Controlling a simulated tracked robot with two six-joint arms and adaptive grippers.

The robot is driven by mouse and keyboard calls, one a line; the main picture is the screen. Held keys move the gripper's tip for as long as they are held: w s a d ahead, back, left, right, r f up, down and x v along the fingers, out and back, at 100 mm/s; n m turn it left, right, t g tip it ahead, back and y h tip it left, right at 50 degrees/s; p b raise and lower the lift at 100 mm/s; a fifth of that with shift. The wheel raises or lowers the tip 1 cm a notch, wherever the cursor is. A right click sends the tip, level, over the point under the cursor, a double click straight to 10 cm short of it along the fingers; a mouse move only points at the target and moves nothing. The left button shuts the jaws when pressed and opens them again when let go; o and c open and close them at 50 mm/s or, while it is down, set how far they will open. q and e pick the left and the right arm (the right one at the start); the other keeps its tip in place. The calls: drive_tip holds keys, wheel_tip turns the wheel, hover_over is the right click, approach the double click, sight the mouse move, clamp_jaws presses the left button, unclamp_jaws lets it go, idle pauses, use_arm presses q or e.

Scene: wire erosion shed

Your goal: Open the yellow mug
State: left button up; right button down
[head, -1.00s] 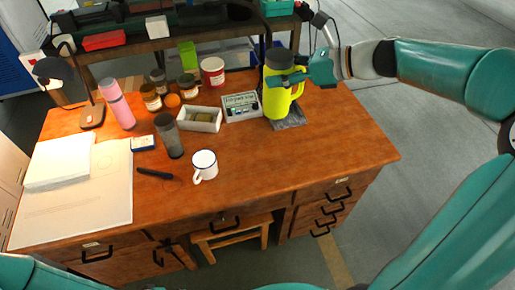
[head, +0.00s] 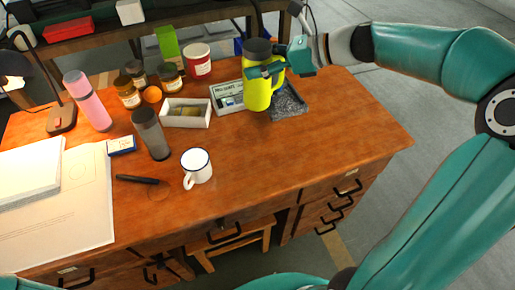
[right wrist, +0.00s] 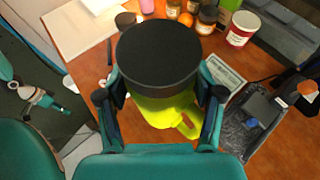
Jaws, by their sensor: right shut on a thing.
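The yellow mug (head: 258,93) is bright yellow-green with a side handle and a black lid (head: 257,47). My right gripper (head: 266,70) is shut on its upper part, just below the lid. In the right wrist view the round black lid (right wrist: 158,56) faces the camera and seems to be on the mug. The fingers of my right gripper (right wrist: 160,100) flank it, and the yellow handle (right wrist: 186,126) shows below. The mug's underside is hidden, and it looks to be off the dark mat (head: 290,101). What seems to be my left gripper (right wrist: 38,100) shows small at the left there.
A white tray (head: 187,115), jars, a grey tumbler (head: 151,135) and a white enamel mug (head: 197,166) stand further left. The desk's front right is clear.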

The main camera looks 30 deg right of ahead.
wheel_tip(320, 180, down, 20)
drive_tip(key=b, duration=0.3)
drive_tip(key=shift+s+b, duration=0.15)
drive_tip(key=shift+b, duration=0.2)
drive_tip(key=shift+d+r, duration=0.1)
drive_tip(key=shift+c, duration=0.8)
unclamp_jaws()
drive_tip(key=v, duration=1.2)
